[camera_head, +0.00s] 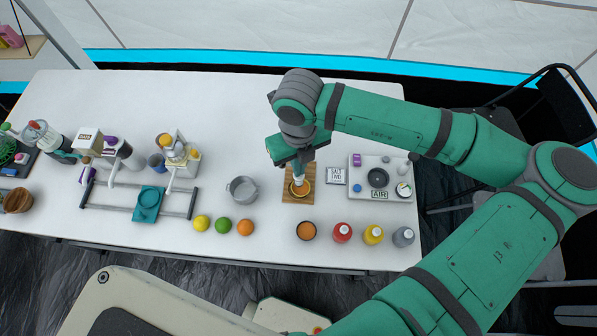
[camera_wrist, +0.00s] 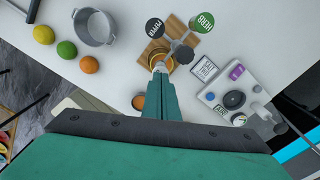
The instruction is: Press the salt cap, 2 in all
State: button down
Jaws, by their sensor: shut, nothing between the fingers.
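My gripper (camera_head: 299,179) points down over a wooden board, its fingers together and empty. In the wrist view its fingertips (camera_wrist: 160,72) are at a small pale piece, which may be the salt cap; its label is not readable, and I cannot tell touching from just above. Beside it are a black cap (camera_wrist: 155,28) with unclear lettering, a green cap (camera_wrist: 201,22) marked HERB, and a grey round part (camera_wrist: 183,54). An orange bowl (camera_head: 300,189) lies on the board (camera_head: 289,168), partly hidden by the gripper. A card (camera_head: 336,176) beside the board seems to read SALT TWO.
Right of the card is a white panel (camera_head: 366,190) with a dark round plate. A small bowl (camera_head: 306,231) and red (camera_head: 342,233), yellow (camera_head: 373,234) and grey bottles stand in front. A pot (camera_head: 243,189) and fruit are left. The table's back is clear.

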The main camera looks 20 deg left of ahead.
jog(key=shift+w+f, duration=0.15)
jog(key=shift+f, duration=0.15)
jog(key=shift+a+f, duration=0.1)
jog(key=shift+f, duration=0.2)
jog(key=shift+d, duration=0.2)
jog(key=shift+a+f, duration=0.1)
jog(key=shift+f, duration=0.15)
dwell(0.4)
jog(key=shift+r, duration=0.25)
